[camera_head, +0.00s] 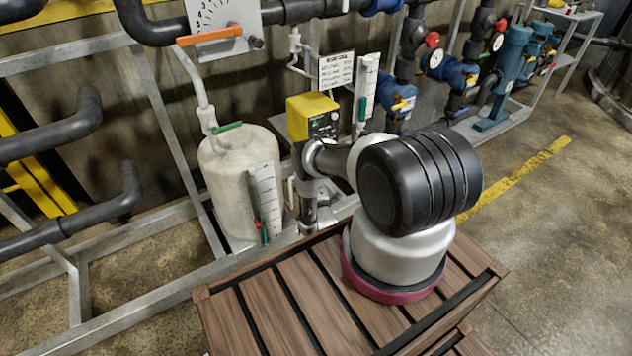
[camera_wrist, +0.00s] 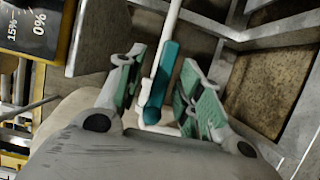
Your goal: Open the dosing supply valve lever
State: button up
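A teal-green valve lever (camera_wrist: 160,85) shows in the wrist view, beside a white valve body and in line with a white pipe. My gripper (camera_wrist: 160,68) is open, with one green-padded finger on each side of the lever. A gap shows on the right; whether the left finger touches the lever or valve I cannot tell. In the head view, my arm reaches to just below the yellow dosing pump (camera_head: 312,117), and my fingers and this lever cannot be made out there.
A white tank (camera_head: 228,185) with a green-handled valve (camera_head: 227,127) on top stands left of the pump. A white column (camera_head: 368,80) with a green handle stands right of it. Grey frame rails (camera_head: 140,225) run around. An orange lever (camera_head: 209,35) sits above the tank.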

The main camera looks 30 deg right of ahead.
jog(key=v, duration=0.6)
jog(key=shift+s, duration=0.35)
jog(key=shift+a, duration=0.1)
